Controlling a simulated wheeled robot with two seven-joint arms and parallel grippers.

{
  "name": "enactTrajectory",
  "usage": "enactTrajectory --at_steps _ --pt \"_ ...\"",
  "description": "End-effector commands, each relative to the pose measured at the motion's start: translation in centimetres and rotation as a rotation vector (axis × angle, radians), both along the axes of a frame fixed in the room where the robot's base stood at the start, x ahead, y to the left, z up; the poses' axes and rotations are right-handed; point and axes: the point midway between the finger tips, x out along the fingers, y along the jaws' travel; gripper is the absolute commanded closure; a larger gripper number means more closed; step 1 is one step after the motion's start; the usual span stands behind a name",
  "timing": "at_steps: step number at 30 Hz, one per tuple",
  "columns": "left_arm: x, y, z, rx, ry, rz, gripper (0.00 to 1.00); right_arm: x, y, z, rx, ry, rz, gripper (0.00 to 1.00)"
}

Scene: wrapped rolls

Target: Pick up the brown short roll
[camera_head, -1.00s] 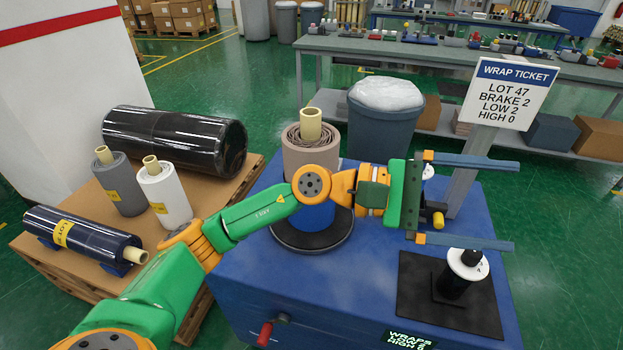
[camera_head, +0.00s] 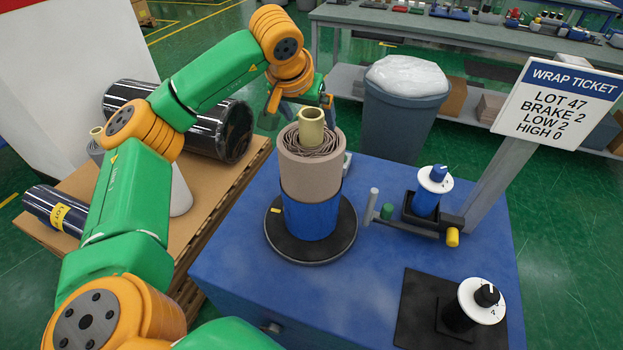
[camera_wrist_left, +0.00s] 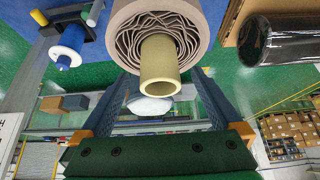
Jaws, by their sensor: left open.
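The brown short roll (camera_head: 311,167) stands upright on a round black turntable (camera_head: 312,247) on the blue machine top. My right gripper is not in view.
A pallet (camera_head: 210,211) at left carries a large black roll (camera_head: 222,130), a dark blue roll (camera_head: 50,210) and others partly behind my arm.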

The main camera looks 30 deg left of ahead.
Motion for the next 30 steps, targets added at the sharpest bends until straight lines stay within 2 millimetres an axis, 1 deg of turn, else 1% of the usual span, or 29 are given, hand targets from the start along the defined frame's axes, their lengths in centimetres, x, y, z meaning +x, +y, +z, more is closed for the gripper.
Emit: enactTrajectory --at_steps 1,3,9,10,11,12,14,15,17,18,20,21,30 --pt "0.34 0.09 -0.47 -0.001 0.003 0.001 0.01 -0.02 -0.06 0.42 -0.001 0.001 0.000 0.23" --pt "0.68 0.15 -1.13 -0.002 0.002 0.000 0.01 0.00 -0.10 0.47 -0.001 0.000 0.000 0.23" --pt "0.81 0.13 -1.34 -0.003 -0.003 -0.001 0.01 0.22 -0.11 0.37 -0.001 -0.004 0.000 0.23" --pt "0.81 0.13 -1.34 -0.003 -0.003 -0.001 0.06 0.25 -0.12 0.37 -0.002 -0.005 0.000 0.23" --pt "0.80 0.13 -1.33 -0.003 -0.003 -0.001 0.14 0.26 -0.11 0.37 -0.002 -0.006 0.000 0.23" --pt "0.81 0.12 -1.33 -0.003 -0.003 -0.001 0.25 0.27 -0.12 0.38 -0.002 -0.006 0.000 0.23" --pt "0.80 0.12 -1.32 -0.003 -0.003 -0.001 0.41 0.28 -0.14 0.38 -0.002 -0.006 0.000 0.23" --pt "0.80 0.12 -1.32 -0.003 -0.003 -0.001 0.52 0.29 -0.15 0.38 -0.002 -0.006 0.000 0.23" --pt "0.81 0.11 -1.31 -0.003 -0.003 -0.001 0.68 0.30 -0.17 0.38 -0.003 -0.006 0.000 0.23" --pt "0.80 0.11 -1.30 -0.003 -0.003 -0.001 0.79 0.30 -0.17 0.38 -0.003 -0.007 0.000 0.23" --pt "0.81 0.11 -1.29 -0.003 -0.003 -0.001 0.95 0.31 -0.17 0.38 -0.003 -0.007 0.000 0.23" --pt "0.81 0.11 -1.29 -0.003 -0.003 -0.001 1.00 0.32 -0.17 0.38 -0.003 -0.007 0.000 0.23" --pt "0.84 0.10 -1.15 -0.004 -0.006 -0.001 1.00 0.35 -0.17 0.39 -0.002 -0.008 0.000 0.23"
